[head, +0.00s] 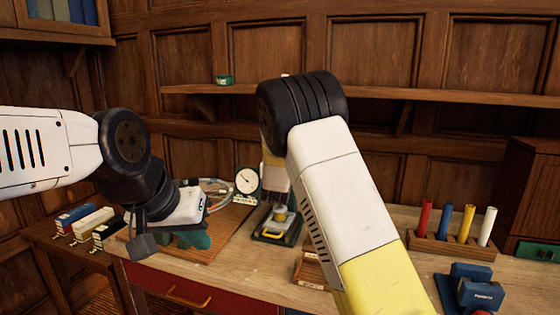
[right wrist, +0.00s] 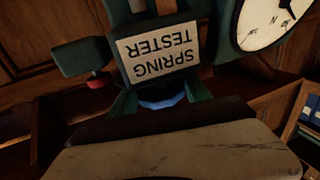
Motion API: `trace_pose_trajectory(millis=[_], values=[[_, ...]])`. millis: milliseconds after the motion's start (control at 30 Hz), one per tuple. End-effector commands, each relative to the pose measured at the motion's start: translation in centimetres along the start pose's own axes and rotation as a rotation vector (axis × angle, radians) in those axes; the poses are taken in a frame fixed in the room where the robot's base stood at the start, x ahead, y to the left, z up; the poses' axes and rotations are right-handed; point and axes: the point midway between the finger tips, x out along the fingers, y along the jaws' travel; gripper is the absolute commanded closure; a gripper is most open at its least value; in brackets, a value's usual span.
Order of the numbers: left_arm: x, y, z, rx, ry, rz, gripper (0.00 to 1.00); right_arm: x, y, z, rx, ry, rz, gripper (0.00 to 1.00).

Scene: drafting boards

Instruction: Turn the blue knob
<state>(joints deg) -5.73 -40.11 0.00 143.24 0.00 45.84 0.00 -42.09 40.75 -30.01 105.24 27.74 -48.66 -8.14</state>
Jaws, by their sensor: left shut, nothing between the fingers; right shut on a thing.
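The blue knob (right wrist: 162,103) shows in the right wrist view, just past the "SPRING TESTER" label, which is upside down there. My right gripper (right wrist: 160,100) is shut on it, one dark green finger on each side. The green spring tester (right wrist: 85,57) carries a white dial (right wrist: 283,20). My left gripper (head: 192,238) is shut and empty, low over the wooden board at the left, away from the dial.
A wooden rack (head: 450,245) with red, blue, yellow and white rods stands on the right, behind a blue object (head: 472,288). Several small boxes (head: 90,224) sit at the left. A shelf (head: 400,95) runs along the panelled wall. The bench front (head: 235,275) is fairly clear.

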Motion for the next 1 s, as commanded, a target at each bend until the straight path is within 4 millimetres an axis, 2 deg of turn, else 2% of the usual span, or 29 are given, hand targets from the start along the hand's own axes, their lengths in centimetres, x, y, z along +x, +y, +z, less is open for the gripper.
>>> trace_pose_trajectory(millis=[200, 233, 333, 633, 733, 1000], values=[[0.0, 0.0, 0.0, 0.000, 0.000, 0.000, 1.00, 0.0, 0.1, -0.1, 0.001, 0.001, 0.000, 0.84], [0.0, 0.0, 0.0, 0.000, 0.000, 0.000, 1.00, 0.0, 0.0, -0.1, 0.001, 0.001, 0.000, 0.42], [0.0, 0.0, 0.0, 0.000, 0.000, 0.000, 1.00, 0.0, 0.0, 0.0, 0.001, 0.000, 0.000, 0.22], [0.0, 0.0, 0.0, 0.000, 0.000, 0.000, 1.00, 0.0, 0.0, 0.0, 0.000, -0.001, -0.001, 0.22], [0.0, 0.0, 0.0, 0.000, 0.000, 0.000, 1.00, -0.6, 0.0, 0.0, 0.001, -0.001, -0.002, 0.22], [0.0, 0.0, 0.0, 0.000, 0.000, 0.000, 1.00, -5.0, -0.1, 0.0, 0.001, -0.002, -0.003, 0.22]])
